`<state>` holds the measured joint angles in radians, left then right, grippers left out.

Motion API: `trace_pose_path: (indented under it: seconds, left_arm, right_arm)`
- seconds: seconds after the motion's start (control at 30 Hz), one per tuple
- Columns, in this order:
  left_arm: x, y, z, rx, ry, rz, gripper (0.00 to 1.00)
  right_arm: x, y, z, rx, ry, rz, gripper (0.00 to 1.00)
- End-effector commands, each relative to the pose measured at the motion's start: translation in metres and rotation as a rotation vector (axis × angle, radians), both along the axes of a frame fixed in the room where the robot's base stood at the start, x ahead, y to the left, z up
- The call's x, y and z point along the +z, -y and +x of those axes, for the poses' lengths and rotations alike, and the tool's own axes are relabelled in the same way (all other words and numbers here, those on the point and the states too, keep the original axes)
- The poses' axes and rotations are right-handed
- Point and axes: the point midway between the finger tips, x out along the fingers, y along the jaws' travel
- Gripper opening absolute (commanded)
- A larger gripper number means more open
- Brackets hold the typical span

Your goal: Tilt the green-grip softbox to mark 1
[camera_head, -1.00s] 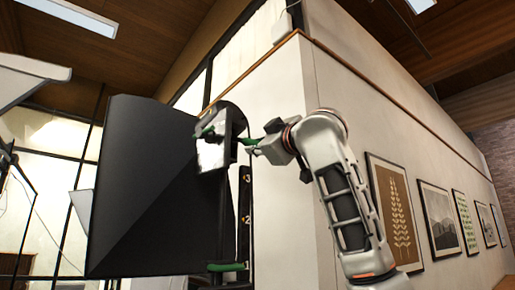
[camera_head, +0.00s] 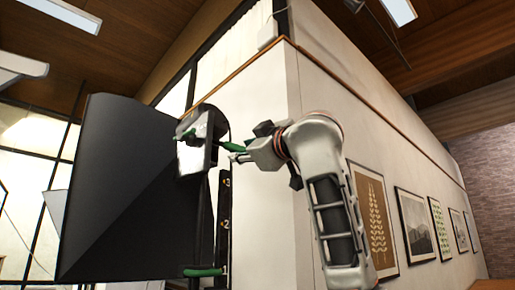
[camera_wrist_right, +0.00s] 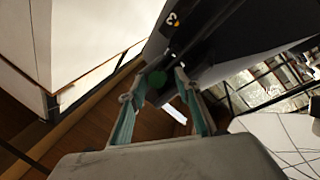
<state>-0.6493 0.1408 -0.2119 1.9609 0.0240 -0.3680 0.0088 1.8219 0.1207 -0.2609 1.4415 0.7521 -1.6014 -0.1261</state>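The softbox (camera_head: 130,195) is a large black panel at the left of the head view. A green grip (camera_head: 232,146) sticks out from its bracket towards my right gripper (camera_head: 238,155). A dark upright scale (camera_head: 224,205) carries marks 3, 2 and 1 from top to bottom. A green bar (camera_head: 203,271) lies level with mark 1. The fingers look open. My left gripper is out of view.
A pale wall corner (camera_head: 288,120) stands just behind the softbox and my right arm. Framed pictures (camera_head: 372,215) hang along the wall to the right. Another pale lamp panel (camera_head: 20,66) shows at the far left.

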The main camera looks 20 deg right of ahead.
Motion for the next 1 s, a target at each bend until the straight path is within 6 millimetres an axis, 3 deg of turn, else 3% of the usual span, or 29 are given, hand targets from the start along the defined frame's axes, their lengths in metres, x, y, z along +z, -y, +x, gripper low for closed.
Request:
trace_pose_path:
  seconds: [0.2, 0.4, 0.6, 1.0]
  left_arm:
    - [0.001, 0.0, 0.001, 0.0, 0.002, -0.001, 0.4]
    - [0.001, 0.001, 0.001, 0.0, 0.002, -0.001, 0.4]
    - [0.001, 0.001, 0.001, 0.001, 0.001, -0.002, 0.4]
    - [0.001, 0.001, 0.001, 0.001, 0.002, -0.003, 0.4]
  right_arm:
    - [-0.011, 0.007, -0.042, 0.001, 0.003, 0.0, 0.33]
    - [-0.019, 0.012, -0.068, 0.001, 0.001, 0.0, 0.33]
    - [-0.022, 0.013, -0.078, 0.001, -0.001, 0.0, 0.33]
    - [-0.022, 0.013, -0.078, 0.001, -0.001, 0.0, 0.33]
